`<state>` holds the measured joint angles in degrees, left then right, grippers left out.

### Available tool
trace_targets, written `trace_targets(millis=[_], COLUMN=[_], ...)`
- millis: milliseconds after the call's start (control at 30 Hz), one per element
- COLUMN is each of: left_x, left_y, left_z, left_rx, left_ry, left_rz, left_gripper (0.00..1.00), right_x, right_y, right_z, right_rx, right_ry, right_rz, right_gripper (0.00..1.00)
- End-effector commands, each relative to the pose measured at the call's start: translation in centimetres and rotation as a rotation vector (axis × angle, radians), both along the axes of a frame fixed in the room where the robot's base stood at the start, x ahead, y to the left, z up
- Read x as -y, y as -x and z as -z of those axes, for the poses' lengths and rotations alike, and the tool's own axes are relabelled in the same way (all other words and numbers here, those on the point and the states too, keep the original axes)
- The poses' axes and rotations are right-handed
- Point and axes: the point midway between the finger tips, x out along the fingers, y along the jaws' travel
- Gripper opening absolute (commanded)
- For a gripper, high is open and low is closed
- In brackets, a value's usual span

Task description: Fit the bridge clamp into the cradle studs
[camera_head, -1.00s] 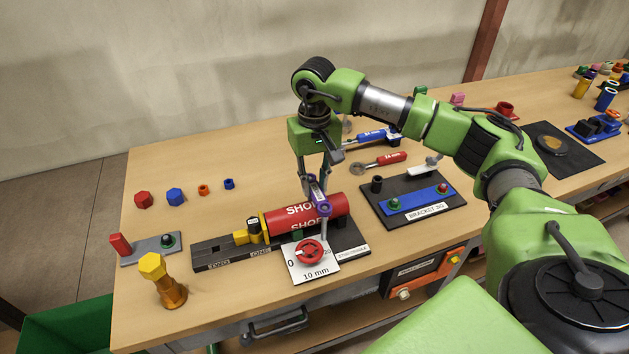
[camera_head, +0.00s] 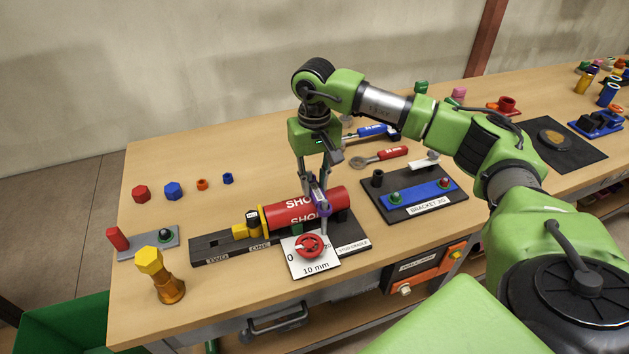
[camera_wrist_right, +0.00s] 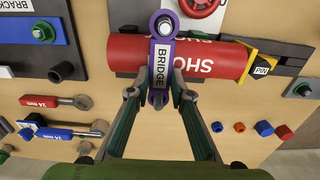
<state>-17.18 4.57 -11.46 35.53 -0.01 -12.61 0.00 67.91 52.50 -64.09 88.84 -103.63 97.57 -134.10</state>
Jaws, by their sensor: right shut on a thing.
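The purple bridge clamp (camera_head: 323,203), labelled BRIDGE in the wrist view (camera_wrist_right: 162,58), is held across the red pipe (camera_head: 279,217). My right gripper (camera_head: 316,183) is shut on the clamp from above; its fingers also show in the wrist view (camera_wrist_right: 160,98). The pipe, lettered SHO..., lies along the black stud cradle (camera_head: 352,236). A pale upright post shows under the clamp's near end. I cannot tell whether the clamp's ends are on the studs; the far end is hidden. My left gripper is not in view.
A red knob (camera_head: 309,246) on a white 10 mm plate stands right in front of the pipe. The bracket jig (camera_head: 440,207) is to the right. Wrenches (camera_head: 390,153) lie behind. A yellow-topped bolt (camera_head: 150,262) stands front left. The back-left tabletop is mostly clear.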

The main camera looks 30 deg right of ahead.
Motion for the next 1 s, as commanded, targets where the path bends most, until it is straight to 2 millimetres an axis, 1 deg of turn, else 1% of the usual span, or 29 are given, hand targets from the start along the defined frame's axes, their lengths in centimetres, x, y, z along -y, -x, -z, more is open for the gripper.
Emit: trace_targets(millis=[33, 67, 100, 133, 433, 533, 1000], left_x=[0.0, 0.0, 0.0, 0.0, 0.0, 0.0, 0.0], left_y=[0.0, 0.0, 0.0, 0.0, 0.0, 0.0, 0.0], left_z=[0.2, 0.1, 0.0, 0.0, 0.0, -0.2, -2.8], left_rx=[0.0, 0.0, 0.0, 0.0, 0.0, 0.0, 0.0], left_ry=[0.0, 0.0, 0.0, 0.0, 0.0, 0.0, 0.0], left_rz=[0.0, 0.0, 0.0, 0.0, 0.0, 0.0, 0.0], left_gripper=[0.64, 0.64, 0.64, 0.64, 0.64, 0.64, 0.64], right_x=[0.0, 0.0, 0.0, 0.0, 0.0, 0.0, 0.0], right_y=[0.0, 0.0, 0.0, 0.0, 0.0, 0.0, 0.0], right_z=[0.2, 0.1, 0.0, 0.0, 0.1, -0.3, -4.8], right_rx=[0.0, 0.001, 0.001, 0.0, 0.0, 0.0, 0.001], right_ry=[0.0, 0.0, 0.0, 0.0, 0.0, 0.0, 0.0], right_rz=[0.0, 0.0, 0.0, 0.0, 0.0, 0.0, 0.0], right_gripper=[0.0, 0.28, 0.39, 0.4, 0.4, 0.4, 0.4])
